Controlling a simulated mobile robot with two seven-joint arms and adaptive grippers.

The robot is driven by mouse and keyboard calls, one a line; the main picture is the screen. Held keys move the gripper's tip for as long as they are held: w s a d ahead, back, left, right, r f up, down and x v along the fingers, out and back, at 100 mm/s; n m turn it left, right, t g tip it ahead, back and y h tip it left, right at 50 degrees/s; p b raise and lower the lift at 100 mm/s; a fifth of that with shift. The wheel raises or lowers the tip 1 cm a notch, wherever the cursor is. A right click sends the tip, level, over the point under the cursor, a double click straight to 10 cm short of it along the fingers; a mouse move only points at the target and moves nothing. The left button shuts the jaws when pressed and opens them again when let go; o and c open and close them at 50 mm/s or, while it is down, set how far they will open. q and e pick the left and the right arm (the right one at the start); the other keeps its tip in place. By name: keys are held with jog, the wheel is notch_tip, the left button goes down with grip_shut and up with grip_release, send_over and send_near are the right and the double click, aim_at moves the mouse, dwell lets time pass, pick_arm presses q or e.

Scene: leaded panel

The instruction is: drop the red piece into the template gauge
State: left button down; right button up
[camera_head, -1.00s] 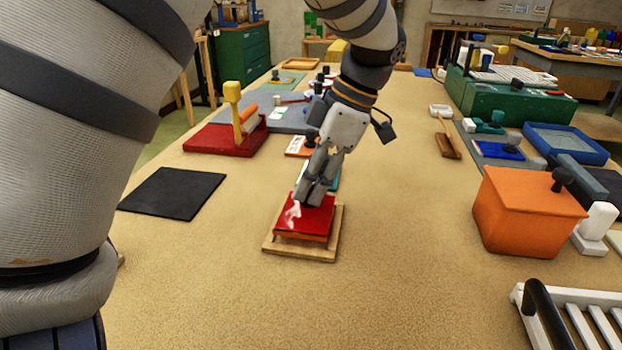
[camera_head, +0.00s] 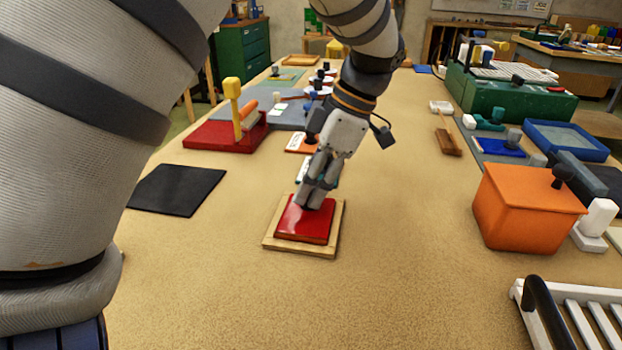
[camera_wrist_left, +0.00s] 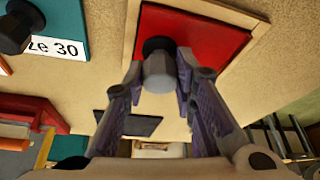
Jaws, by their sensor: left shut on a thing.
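The red piece (camera_head: 303,225) is a flat red square with a grey and black knob (camera_wrist_left: 159,68) on top. It lies level, or nearly so, within the light wooden rim of the template gauge (camera_head: 337,224). The rim shows around it, and I cannot tell if it is fully seated. In the left wrist view the red piece (camera_wrist_left: 212,32) fills much of the gauge (camera_wrist_left: 131,30). My left gripper (camera_head: 315,203) is above the piece, shut on its knob, with the fingers on either side. The knob is mostly hidden in the head view. My right gripper is not in view.
A black mat (camera_head: 177,190) lies left of the gauge. A red stand with a yellow post (camera_head: 233,97) is behind it. An orange box (camera_head: 525,212) and a white rack (camera_head: 580,318) stand on the right. Bare tabletop surrounds the gauge in front and to the right.

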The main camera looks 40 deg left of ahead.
pick_arm(q)
jog(key=shift+f, duration=0.2)
jog(key=c, duration=1.2)
grip_release()
jog(key=shift+c, duration=0.2)
jog(key=v, duration=1.2)
